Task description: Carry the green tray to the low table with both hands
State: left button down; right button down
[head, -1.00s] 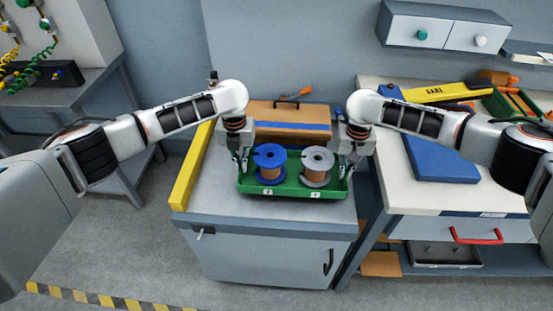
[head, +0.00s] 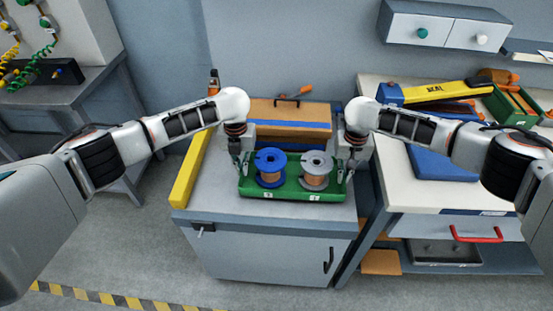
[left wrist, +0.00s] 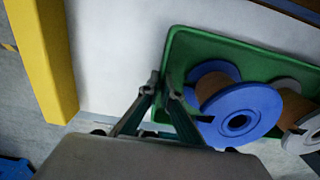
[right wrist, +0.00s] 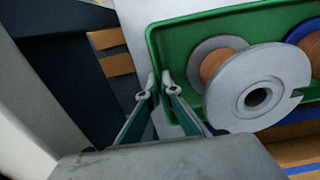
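The green tray (head: 290,193) is on the grey top of a cabinet, level as far as I can tell. It holds a blue spool (head: 270,160) and a grey spool (head: 316,162), both with copper-coloured windings. My left gripper (head: 238,163) is at the tray's left end; in the left wrist view its fingertips (left wrist: 161,84) are close together at the rim. My right gripper (head: 351,172) is at the right end; in the right wrist view its fingertips (right wrist: 158,83) close around the rim. I cannot make out which surface is the low table.
The cabinet (head: 270,258) has a yellow bar (head: 190,178) along its left edge and an orange-brown case (head: 290,115) behind the tray. A white workbench (head: 400,190) with a blue mat (head: 440,165) stands to the right. Floor is open at front left.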

pick_arm(q)
jog(key=shift+a+f, duration=0.2)
jog(key=shift+f, duration=0.5)
pick_arm(e)
jog(key=shift+w+d+f, duration=0.1)
jog(key=shift+d+f, duration=0.15)
jog(key=shift+f, duration=0.45)
pick_arm(q)
jog(key=c, duration=2.4)
grip_release()
jog(key=shift+f, duration=0.1)
pick_arm(e)
jog(key=c, duration=2.4)
grip_release()
jog(key=shift+f, duration=0.1)
pick_arm(q)
jog(key=shift+o, duration=0.6)
jog(key=shift+d, duration=0.1)
pick_arm(e)
jog(key=shift+o, duration=0.6)
jog(key=shift+a, duration=0.15)
jog(key=shift+a, duration=0.1)
pick_arm(q)
notch_tip(320, 180, up, 12)
pick_arm(e)
notch_tip(320, 180, up, 12)
pick_arm(q)
jog(key=shift+s, duration=0.1)
pick_arm(e)
jog(key=shift+s, duration=0.2)
